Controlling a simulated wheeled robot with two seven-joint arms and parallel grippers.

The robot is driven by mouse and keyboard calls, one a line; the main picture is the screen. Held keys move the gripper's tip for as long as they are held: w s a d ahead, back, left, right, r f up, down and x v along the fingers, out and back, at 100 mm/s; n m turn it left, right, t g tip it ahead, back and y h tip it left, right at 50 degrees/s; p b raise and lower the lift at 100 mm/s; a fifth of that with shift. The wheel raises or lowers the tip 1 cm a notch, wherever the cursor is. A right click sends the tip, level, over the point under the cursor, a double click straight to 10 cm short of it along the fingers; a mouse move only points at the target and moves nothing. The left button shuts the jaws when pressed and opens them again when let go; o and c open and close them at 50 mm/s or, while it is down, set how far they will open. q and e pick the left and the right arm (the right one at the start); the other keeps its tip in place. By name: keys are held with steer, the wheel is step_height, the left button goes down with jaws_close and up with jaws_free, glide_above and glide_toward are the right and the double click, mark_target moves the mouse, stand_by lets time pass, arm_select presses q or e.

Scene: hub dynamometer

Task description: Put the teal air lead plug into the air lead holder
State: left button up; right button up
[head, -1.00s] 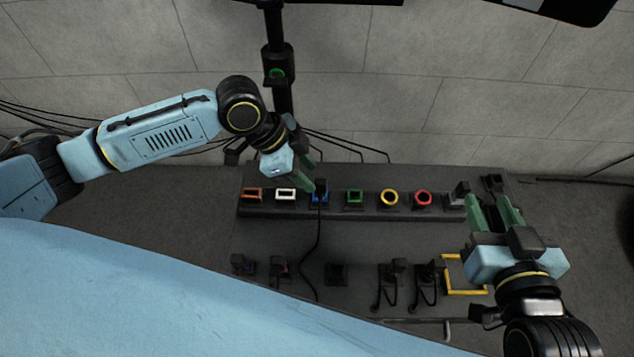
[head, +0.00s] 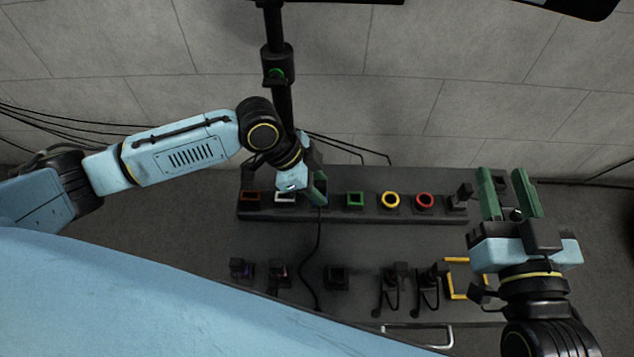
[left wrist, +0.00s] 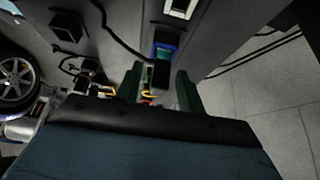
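In the left wrist view, the black body of a plug (left wrist: 160,75) with a teal part stands at a blue-rimmed socket (left wrist: 166,40). A black cable (head: 318,240) runs forward from this socket in the head view. My left gripper (head: 318,190) is at the socket, covering most of it in the head view. Its green fingers (left wrist: 160,88) are on both sides of the plug, with gaps, so it looks open. A black holder (head: 337,274) in the front row looks empty; I cannot tell if it is the air lead holder. My right gripper (head: 509,192) is open at the bench's right end.
The back row has white (head: 285,198), green (head: 355,200), yellow (head: 391,200) and red (head: 425,201) sockets. Black plugs with looped leads (head: 428,280) hang at the front, near a yellow frame (head: 468,279). A dark post (head: 280,80) stands behind my left gripper.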

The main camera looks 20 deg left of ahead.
arm_select(q)
jaws_close()
steer(key=shift+r, duration=0.1)
steer(key=shift+r+p, duration=2)
steer(key=shift+p, duration=0.75)
